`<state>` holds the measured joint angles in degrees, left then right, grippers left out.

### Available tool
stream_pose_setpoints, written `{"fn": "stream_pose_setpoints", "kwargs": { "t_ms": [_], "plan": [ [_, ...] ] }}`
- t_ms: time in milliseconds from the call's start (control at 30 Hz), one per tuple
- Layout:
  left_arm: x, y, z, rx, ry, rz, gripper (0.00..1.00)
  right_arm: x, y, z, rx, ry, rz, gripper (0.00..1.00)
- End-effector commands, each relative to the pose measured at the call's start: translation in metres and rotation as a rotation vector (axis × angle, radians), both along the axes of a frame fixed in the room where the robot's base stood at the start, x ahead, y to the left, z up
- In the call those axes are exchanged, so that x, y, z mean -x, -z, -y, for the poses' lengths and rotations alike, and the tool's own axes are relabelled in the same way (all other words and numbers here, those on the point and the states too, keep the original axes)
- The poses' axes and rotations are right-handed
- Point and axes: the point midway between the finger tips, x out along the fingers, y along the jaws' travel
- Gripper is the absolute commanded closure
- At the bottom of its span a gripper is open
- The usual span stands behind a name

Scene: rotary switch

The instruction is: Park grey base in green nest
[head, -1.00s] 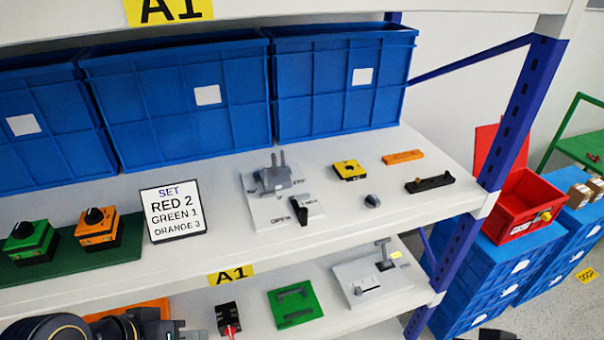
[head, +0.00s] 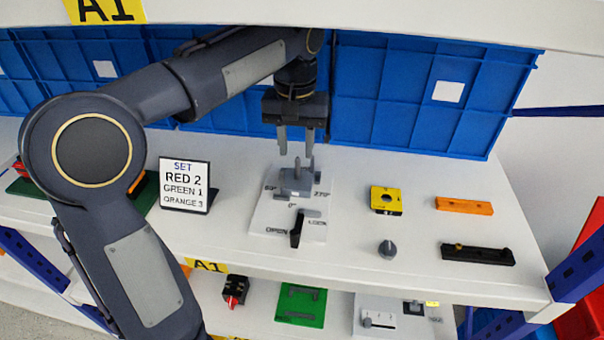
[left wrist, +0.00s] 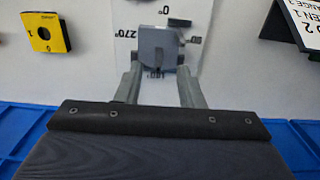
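The grey base (head: 296,183) is a grey block with upright parts on top. It sits on a white panel (head: 271,215) marked with angles, on the upper shelf. The left wrist view also shows the base (left wrist: 157,46). My left gripper (head: 297,150) points down just above the base, open and empty. In the left wrist view its fingertips (left wrist: 158,72) are spread on either side of the base's near edge; I cannot tell whether they touch it. The green nest (head: 294,307) is a green plate with grey bars on the lower shelf. My right gripper is not in view.
A black lever (head: 297,232) stands on the panel's front. A sign (head: 185,185) is to the left. A yellow block (head: 386,200), a grey knob (head: 387,249), an orange bar (head: 464,206) and a black bar (head: 478,254) lie to the right. Blue bins (head: 420,95) stand behind.

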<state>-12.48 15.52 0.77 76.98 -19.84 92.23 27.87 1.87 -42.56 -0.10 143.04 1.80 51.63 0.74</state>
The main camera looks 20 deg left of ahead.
Motion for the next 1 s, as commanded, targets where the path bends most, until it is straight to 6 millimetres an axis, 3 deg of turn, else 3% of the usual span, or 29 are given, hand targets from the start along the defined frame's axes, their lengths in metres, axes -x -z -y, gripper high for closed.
{"fn": "stream_pose_setpoints", "kwargs": {
  "t_ms": [433, 767, 1000],
  "plan": [
    [-0.005, 0.06, 0.0, 0.001, 0.0, -0.002, 0.65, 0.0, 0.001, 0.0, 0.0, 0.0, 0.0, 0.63],
    [-0.006, 0.068, 0.001, 0.003, 0.001, 0.001, 0.65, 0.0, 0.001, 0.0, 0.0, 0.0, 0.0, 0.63],
    [-0.006, 0.068, 0.001, 0.003, 0.001, 0.002, 0.96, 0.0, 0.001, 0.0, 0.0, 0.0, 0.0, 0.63]
  ]
}}
